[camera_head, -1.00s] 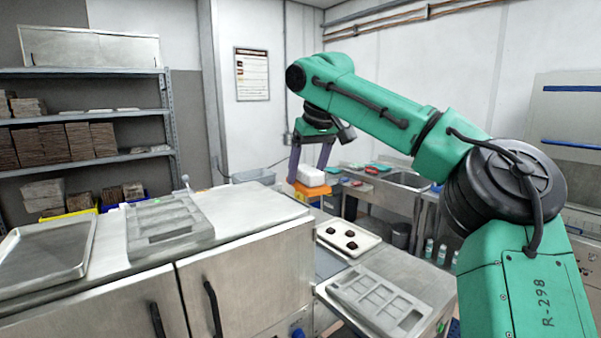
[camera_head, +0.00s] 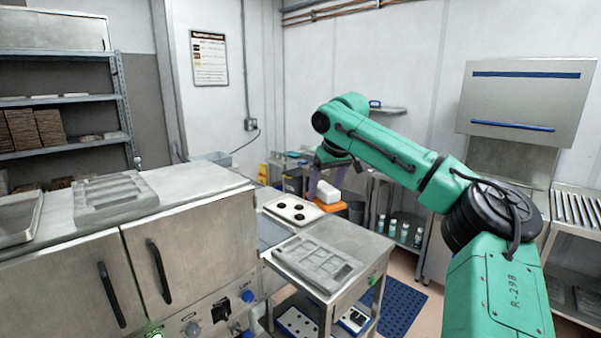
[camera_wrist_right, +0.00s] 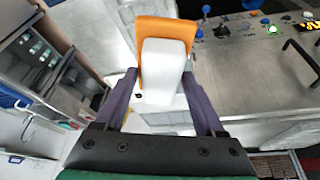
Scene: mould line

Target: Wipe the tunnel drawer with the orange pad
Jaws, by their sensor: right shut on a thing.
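My right gripper (camera_head: 325,189) is shut on the white block (camera_wrist_right: 165,65) that backs the orange pad (camera_wrist_right: 165,28). The purple fingers grip the block from both sides in the right wrist view. The pad also shows in the head view (camera_head: 331,207), under the block and just beyond a white tray with dark pieces. I cannot tell whether it touches a surface. I cannot make out for certain which part is the tunnel drawer. My left gripper is out of view.
The white tray (camera_head: 293,209) and a grey mould (camera_head: 318,262) rest on the steel surfaces at centre. Another mould (camera_head: 115,196) lies on the two-door steel cabinet (camera_head: 190,250). Bottles (camera_head: 403,233) stand on a shelf at the back. Floor with a blue mat (camera_head: 400,308) is open at right.

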